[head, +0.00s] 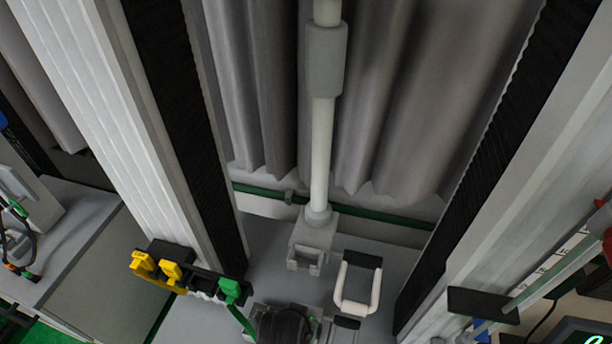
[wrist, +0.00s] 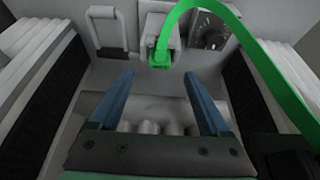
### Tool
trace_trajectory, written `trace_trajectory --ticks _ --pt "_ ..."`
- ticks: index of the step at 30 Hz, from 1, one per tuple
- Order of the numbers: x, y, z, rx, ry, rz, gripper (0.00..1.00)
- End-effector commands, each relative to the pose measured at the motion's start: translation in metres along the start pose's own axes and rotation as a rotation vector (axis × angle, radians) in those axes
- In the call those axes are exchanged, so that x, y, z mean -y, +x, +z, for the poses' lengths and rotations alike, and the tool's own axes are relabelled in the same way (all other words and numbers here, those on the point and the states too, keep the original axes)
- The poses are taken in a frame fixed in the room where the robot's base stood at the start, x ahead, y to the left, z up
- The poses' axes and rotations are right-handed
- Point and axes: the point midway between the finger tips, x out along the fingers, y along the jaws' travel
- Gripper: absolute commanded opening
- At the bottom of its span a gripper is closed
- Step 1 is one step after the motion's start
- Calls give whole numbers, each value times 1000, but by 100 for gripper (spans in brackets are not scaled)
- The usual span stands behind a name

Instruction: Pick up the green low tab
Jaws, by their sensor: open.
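In the wrist view, a green tab (wrist: 160,55) sits at the front of a pale grey block, and a green strap (wrist: 262,55) arcs from it to the right. My gripper (wrist: 164,84) is open, its two blue fingers apart with nothing between them. The green tab lies beyond the fingertips, roughly centred between them, and is not touched. In the head view, a green tab (head: 229,289) stands at the right end of a dark strip, with a green strap running down from it. I cannot tell whether both views show the same tab. My gripper is not clearly visible in the head view.
Yellow tabs (head: 143,262) share the dark strip. A pale pole (head: 321,150) rises from a grey block (head: 314,240), with a white handle (head: 357,290) beside it. Tall pale columns flank this area. A dark dial (wrist: 209,31) is right of the green tab in the wrist view.

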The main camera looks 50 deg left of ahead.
Motion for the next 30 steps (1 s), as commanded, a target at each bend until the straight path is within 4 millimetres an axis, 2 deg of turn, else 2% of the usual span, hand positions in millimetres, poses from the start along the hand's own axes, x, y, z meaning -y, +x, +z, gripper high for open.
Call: trace_trajectory --ticks 8,19,30 --pt "1 15 -1 0 -1 -1 80" --pt "1 56 -2 1 -1 -1 80" --pt "0 62 -3 -1 0 -1 80"
